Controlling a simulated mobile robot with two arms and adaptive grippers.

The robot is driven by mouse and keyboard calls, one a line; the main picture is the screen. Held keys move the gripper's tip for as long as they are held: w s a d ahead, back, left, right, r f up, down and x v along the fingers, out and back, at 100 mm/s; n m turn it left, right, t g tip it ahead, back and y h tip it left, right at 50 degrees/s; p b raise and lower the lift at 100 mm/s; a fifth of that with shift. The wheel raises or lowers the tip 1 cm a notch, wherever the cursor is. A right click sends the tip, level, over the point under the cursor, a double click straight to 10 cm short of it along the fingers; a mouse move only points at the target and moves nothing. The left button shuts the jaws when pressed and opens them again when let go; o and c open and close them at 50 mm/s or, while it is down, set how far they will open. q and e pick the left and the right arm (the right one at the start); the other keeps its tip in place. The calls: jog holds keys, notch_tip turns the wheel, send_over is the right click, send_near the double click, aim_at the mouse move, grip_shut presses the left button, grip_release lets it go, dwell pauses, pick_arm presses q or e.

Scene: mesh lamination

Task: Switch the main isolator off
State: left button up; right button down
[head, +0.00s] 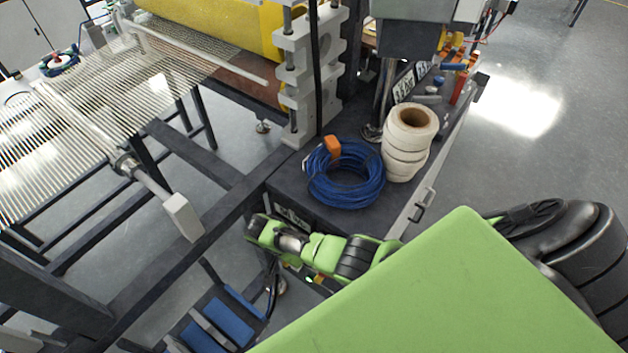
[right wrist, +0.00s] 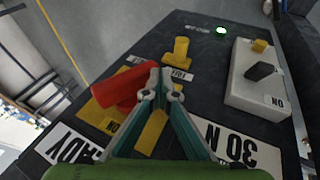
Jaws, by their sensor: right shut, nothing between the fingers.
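In the right wrist view, a red handle (right wrist: 122,88) sits on a yellow plate (right wrist: 100,113) on a dark panel. It looks like the main isolator, with an ON mark below it. My right gripper (right wrist: 168,82) is shut and empty, its teal fingers meeting just right of the handle. I cannot tell whether the left finger touches it. The fingers hide part of the plate and panel. In the head view, a green and black arm part of mine (head: 320,249) lies before the dark cabinet; no fingertips are clear there. My left gripper is not in view.
The panel also has a yellow knob (right wrist: 181,50), a lit green lamp (right wrist: 221,31) and a pale box (right wrist: 250,85) with a black lever. In the head view, a blue cable coil (head: 345,190) and white rolls (head: 408,150) stand on the cabinet. Floor is clear at right.

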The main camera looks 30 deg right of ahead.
jog(key=shift+f, duration=0.4)
dwell(1.4)
jog(key=v, duration=1.2)
jog(key=shift+s, duration=0.1)
